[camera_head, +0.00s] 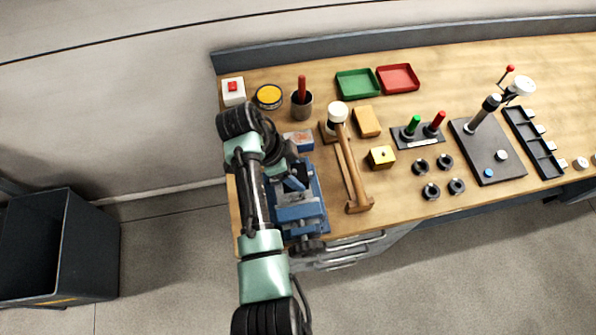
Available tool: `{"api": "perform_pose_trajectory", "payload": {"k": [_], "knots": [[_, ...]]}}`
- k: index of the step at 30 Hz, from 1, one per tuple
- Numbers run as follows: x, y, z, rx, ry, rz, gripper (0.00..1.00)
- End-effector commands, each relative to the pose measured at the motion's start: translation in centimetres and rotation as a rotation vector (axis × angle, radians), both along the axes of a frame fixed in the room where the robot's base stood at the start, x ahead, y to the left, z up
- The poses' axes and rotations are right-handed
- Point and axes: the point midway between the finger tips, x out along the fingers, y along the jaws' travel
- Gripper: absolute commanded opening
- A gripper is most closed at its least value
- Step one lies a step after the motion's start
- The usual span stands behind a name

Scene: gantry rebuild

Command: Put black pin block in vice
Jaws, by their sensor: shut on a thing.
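The blue vice (301,212) is fixed at the left front of the bench, partly covered by my arm. My gripper (291,180) is low over the vice, beside its jaws, and is shut on a small dark thing, taken to be the black pin block. My wrist and the fingers hide most of that block. I cannot tell whether it touches the vice jaws or sits between them.
A dark cup (302,104) stands behind. A dark bin (88,250) is on the floor left.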

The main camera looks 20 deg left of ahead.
Motion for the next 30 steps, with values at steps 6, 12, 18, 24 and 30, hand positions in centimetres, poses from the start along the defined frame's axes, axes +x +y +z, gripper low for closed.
{"api": "perform_pose_trajectory", "payload": {"k": [6, 12, 18, 24, 30], "knots": [[0.0, 0.0, -0.7, 0.000, -0.001, 0.000, 0.00], [0.0, 0.0, -1.3, 0.000, -0.001, 0.000, 0.00], [0.0, 0.0, -1.9, 0.000, -0.001, 0.000, 0.00], [0.0, 0.0, -2.5, 0.000, -0.001, 0.000, 0.00], [0.0, 0.0, -3.1, 0.000, -0.001, 0.000, 0.00]]}}
